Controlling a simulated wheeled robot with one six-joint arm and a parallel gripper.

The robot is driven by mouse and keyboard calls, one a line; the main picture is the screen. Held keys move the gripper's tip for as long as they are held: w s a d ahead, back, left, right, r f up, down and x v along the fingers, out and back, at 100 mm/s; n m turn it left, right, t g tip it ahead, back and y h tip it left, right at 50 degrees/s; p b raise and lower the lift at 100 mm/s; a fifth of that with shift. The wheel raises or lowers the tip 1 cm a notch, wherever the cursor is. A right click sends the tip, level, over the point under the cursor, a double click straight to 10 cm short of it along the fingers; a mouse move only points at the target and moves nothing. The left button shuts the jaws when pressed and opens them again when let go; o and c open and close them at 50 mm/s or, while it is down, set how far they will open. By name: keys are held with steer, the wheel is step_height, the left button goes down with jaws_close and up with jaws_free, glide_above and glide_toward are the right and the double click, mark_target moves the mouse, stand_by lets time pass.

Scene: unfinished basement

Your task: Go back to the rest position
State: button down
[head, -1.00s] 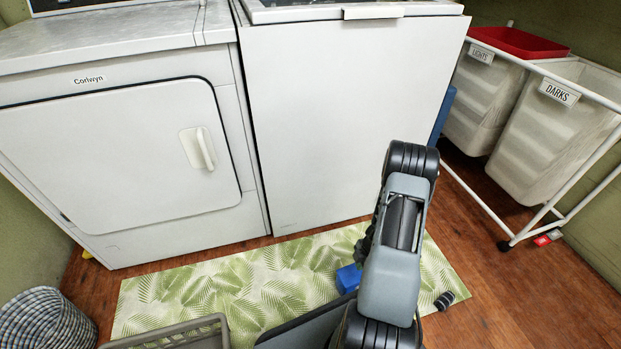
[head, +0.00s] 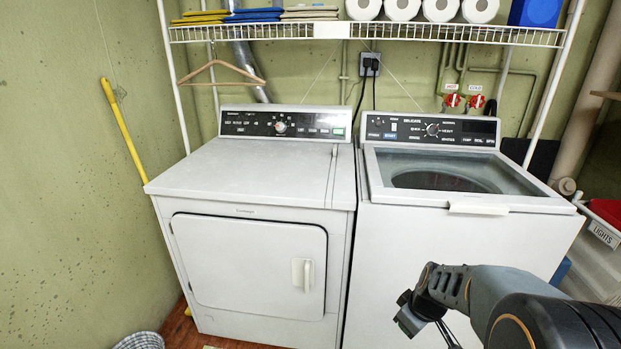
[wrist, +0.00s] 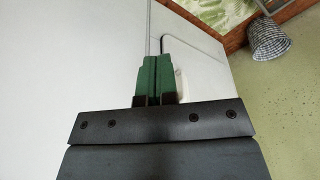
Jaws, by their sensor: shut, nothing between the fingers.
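My gripper shows in the wrist view (wrist: 155,80), where its two green fingers are pressed together with nothing between them. In the head view my arm reaches in from the lower right, bent, with its dark end in front of the washer (head: 470,250). The fingertips are not clear in that view. The wrist view shows a white appliance front behind the fingers, with no contact that I can make out.
A dryer (head: 250,185) with a shut door stands left of the washer. A wire shelf (head: 290,31) with paper rolls (head: 402,10) hangs above. The laundry sorter (head: 597,265) is at the right edge. A checked basket (wrist: 268,38) stands on the floor.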

steer(key=s+a+r+m+p, duration=0.2)
steer(key=s+r+p, duration=0.1)
steer(key=r, duration=0.5)
steer(key=s+a+r+m+t+p, duration=0.1)
steer(key=s+a+r+m+p, duration=0.1)
steer(key=r+p, duration=0.3)
steer(key=s+a+r+m+h+p, duration=0.1)
steer(key=s+a+r+m+p, duration=0.1)
steer(key=r, duration=1)
steer(key=shift+s+a+m+t+p, duration=0.3)
steer(key=shift+s+m+p, duration=0.3)
steer(key=shift+s+p, duration=0.25)
